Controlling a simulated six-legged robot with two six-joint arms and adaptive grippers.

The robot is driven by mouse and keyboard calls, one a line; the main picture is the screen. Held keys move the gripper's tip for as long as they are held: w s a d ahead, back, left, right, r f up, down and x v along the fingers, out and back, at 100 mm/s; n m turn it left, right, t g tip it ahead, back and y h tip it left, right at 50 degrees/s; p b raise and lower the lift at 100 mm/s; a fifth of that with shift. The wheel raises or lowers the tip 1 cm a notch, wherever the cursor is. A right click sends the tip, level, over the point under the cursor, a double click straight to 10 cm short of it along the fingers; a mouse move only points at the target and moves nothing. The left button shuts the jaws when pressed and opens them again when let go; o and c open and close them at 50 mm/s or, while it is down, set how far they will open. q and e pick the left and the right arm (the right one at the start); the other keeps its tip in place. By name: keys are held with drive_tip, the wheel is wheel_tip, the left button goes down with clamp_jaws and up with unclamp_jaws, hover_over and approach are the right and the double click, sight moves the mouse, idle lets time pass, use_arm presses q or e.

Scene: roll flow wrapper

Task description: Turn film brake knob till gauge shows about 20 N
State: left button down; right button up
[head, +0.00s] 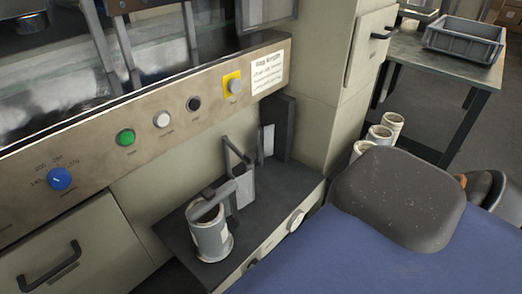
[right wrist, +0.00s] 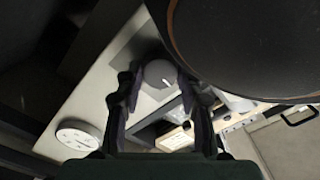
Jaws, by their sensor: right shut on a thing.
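The film brake knob (right wrist: 160,74) is a round grey knob with a small pale mark, on the cream front face of a low shelf. My right gripper (right wrist: 154,82) is shut on it in the right wrist view, one finger on each side. The gauge (head: 296,219) is a round white dial on the same face, to the right of the knob in the head view. It also shows at the lower left of the right wrist view (right wrist: 78,137). Its needle and figures are too small to read. My left gripper is in neither view.
A grey cylindrical container (head: 211,236) and a metal bracket (head: 240,187) stand on the dark shelf (head: 180,232). Above is a panel with a blue knob (head: 59,179) and a green button (head: 126,137). White rolls (head: 392,122) and a table with a grey crate (head: 462,42) are at right.

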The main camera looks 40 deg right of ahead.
drive_tip(key=shift+w+r, duration=0.1)
drive_tip(key=shift+w, duration=0.25)
drive_tip(key=o, duration=1.2)
drive_tip(key=shift+s, duration=0.15)
drive_tip(key=shift+s, duration=0.1)
drive_tip(key=shift+s+d, duration=0.2)
drive_tip(key=shift+s, duration=1.8)
drive_tip(key=shift+s+d, duration=0.15)
drive_tip(key=shift+s, duration=1.8)
